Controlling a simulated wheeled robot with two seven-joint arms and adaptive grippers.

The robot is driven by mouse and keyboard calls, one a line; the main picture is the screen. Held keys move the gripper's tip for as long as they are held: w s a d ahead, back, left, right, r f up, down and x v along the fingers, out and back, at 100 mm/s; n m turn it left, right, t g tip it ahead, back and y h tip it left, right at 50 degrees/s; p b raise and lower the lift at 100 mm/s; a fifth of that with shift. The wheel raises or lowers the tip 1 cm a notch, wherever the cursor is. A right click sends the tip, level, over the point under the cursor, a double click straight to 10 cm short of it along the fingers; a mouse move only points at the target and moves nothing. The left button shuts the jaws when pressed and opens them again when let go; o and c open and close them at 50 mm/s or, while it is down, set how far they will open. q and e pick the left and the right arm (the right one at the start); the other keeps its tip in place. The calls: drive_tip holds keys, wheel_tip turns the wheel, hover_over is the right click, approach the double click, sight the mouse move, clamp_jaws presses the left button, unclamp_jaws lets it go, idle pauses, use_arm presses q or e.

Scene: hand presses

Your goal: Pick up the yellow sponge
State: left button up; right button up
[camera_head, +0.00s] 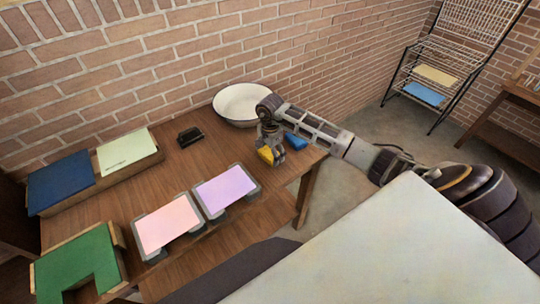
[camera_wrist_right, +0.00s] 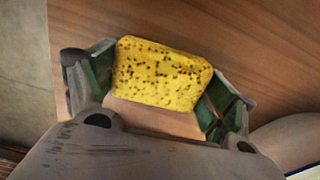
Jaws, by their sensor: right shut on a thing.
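The yellow sponge (camera_head: 266,155) is at the right part of the wooden table in the head view, partly hidden by my right gripper (camera_head: 272,155). In the right wrist view the sponge (camera_wrist_right: 162,75) is a speckled yellow block between the two fingers of my right gripper (camera_wrist_right: 160,82). The fingers touch its left and right ends and are shut on it. I cannot tell whether the sponge still touches the table. My left gripper does not show.
A blue block (camera_head: 295,141) lies just right of the gripper. A white basin (camera_head: 243,104) stands behind it. Pink (camera_head: 167,224) and purple (camera_head: 225,191) plates lie left, with a black object (camera_head: 190,136) behind. The table (camera_head: 180,165) has bare wood between them.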

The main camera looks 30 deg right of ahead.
sight(270, 152)
drive_tip(key=shift+r, duration=0.15)
wheel_tip(270, 152, up, 8)
drive_tip(key=shift+f+b, duration=0.15)
drive_tip(key=shift+b, duration=0.75)
drive_tip(key=shift+r, duration=1)
drive_tip(key=shift+o, duration=0.6)
drive_tip(key=shift+c, duration=1.4)
drive_tip(key=shift+s, duration=0.1)
